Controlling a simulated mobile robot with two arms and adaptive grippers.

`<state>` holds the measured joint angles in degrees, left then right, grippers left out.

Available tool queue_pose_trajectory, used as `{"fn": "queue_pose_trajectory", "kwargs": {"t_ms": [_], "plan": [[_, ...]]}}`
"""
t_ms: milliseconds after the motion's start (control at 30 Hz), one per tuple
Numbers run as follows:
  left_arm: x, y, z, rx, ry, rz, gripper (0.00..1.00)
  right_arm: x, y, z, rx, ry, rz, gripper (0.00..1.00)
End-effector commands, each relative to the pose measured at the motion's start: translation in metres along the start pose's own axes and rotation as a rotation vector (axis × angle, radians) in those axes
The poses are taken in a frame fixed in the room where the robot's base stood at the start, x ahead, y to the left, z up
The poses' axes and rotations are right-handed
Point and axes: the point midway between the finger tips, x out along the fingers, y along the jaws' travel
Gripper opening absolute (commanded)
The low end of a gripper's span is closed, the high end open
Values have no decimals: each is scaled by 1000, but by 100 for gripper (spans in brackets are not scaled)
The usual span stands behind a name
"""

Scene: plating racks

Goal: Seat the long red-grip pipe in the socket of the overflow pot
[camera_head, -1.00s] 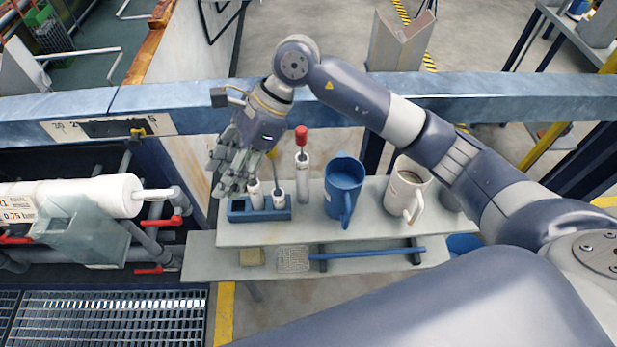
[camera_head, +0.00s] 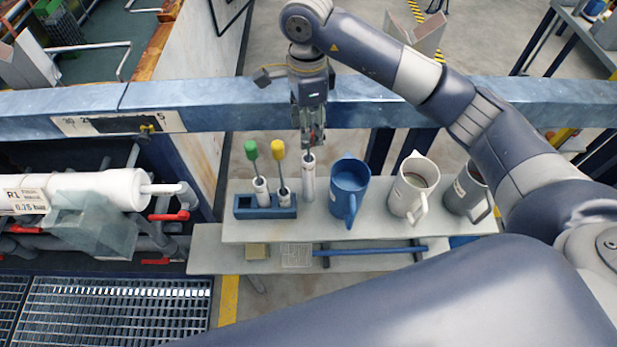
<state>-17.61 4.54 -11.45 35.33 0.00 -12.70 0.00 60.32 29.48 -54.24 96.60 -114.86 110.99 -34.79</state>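A blue mug-like pot (camera_head: 349,190), a white one (camera_head: 414,187) and a grey one (camera_head: 466,194) stand to the right. No label shows which is the overflow pot. My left gripper is not in view.
A blue block (camera_head: 266,211) left of the holder carries a green-grip pipe (camera_head: 251,150) and a yellow-grip pipe (camera_head: 278,149). A blue rail (camera_head: 220,109) runs behind the shelf (camera_head: 290,233). A blue rod (camera_head: 370,250) lies lower in front.

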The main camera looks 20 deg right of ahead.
Motion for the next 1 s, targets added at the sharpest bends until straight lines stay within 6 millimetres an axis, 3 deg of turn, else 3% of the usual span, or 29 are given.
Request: {"fn": "queue_pose_trajectory", "kwargs": {"t_ms": [167, 500, 767, 800, 1000], "plan": [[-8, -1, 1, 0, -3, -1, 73, 10, 0, -2, 2, 0, 4, 45], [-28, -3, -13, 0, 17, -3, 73, 50, -1, -5, 2, -1, 2, 45], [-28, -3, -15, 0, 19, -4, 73, 55, -2, -5, 0, 0, -1, 45], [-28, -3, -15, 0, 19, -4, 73, 55, -2, -5, 0, 0, -1, 43], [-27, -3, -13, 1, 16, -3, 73, 55, -1, -4, 0, 0, -1, 0]]}}
